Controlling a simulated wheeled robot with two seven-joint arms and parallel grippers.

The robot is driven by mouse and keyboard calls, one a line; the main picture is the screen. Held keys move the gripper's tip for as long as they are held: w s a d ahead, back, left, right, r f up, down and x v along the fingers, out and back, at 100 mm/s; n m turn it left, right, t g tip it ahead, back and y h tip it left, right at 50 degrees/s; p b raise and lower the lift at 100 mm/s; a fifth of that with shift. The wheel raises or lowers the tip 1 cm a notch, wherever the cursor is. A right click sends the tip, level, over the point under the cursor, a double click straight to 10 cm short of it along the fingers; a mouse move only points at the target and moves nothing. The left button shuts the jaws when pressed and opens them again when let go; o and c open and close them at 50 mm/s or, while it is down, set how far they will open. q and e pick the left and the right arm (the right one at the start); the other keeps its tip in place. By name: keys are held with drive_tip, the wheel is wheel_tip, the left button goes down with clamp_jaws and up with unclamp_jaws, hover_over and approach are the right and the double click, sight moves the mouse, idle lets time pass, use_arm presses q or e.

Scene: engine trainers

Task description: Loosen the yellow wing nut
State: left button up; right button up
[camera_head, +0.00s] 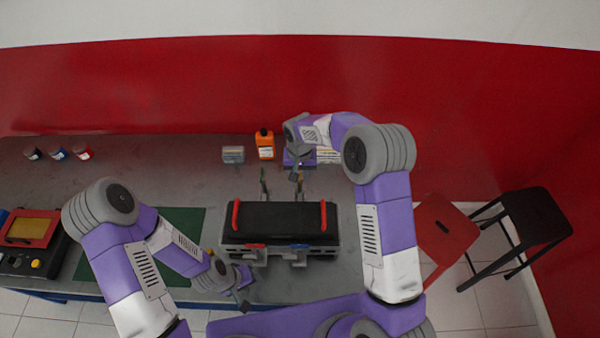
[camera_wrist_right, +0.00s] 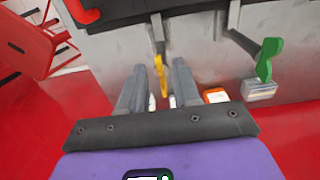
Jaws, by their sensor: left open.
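The yellow wing nut (camera_wrist_right: 162,82) shows in the right wrist view at the end of a grey rod on the engine trainer (camera_head: 280,220). My right gripper (camera_wrist_right: 159,68) is open, with one finger on each side of the yellow wing nut and visible gaps between. In the head view the right gripper (camera_head: 297,174) is at the trainer's back side, and I cannot make out the yellow wing nut there. My left gripper (camera_head: 243,302) is open and empty near the table's front edge, left of and in front of the trainer.
A green wing nut (camera_wrist_right: 268,60) is on the neighbouring rod. Red (camera_head: 253,246) and blue (camera_head: 300,246) ones are at the trainer's front. An orange bottle (camera_head: 265,147) and a small box (camera_head: 233,154) stand behind. A red stool (camera_head: 445,232) is at the right.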

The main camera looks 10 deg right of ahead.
use_arm(q)
drive_tip(key=shift+w, duration=0.1)
use_arm(e)
drive_tip(key=shift+w, duration=0.1)
drive_tip(key=shift+c, duration=0.5)
clamp_jaws()
